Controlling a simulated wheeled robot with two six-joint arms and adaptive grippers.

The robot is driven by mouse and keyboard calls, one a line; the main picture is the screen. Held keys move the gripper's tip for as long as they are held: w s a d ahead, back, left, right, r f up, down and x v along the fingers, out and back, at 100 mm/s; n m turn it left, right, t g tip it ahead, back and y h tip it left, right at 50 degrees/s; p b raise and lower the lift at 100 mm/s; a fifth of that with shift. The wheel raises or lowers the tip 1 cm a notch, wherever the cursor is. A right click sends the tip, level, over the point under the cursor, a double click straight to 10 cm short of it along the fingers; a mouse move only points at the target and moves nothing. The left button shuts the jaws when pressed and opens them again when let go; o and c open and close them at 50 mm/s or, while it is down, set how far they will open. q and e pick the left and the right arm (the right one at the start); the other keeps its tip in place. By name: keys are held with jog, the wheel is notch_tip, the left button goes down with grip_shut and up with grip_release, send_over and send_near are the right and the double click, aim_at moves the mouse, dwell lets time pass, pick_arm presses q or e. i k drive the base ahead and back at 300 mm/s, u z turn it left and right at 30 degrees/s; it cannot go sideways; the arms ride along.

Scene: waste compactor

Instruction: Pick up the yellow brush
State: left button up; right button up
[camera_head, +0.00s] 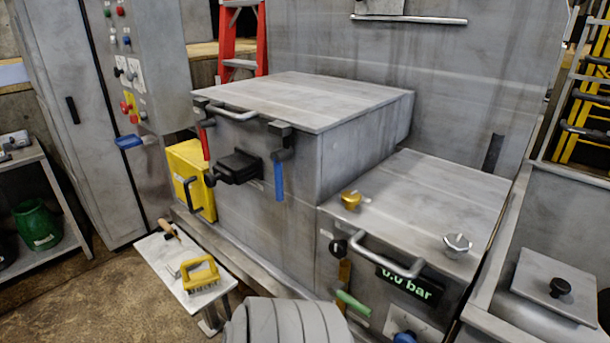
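The yellow brush (200,272) lies on a small light-grey stand (216,291) at the lower left of the head view. It has a yellow loop-like handle on top and pale bristles below. Neither of my grippers is in view, and nothing is touching the brush.
A wooden-handled tool (168,229) and a small metal piece lie on the same stand. The grey compactor (255,190) with its handles stands right behind it, with a yellow box (190,180) on its side. A lower unit (400,215) with a "0.0 bar" display (408,284) is at right. Brown floor (95,300) is clear at left.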

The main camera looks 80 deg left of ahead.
aim_at(200, 280)
jog(key=z, duration=0.45)
jog(key=k, duration=2.2)
jog(key=u, duration=0.25)
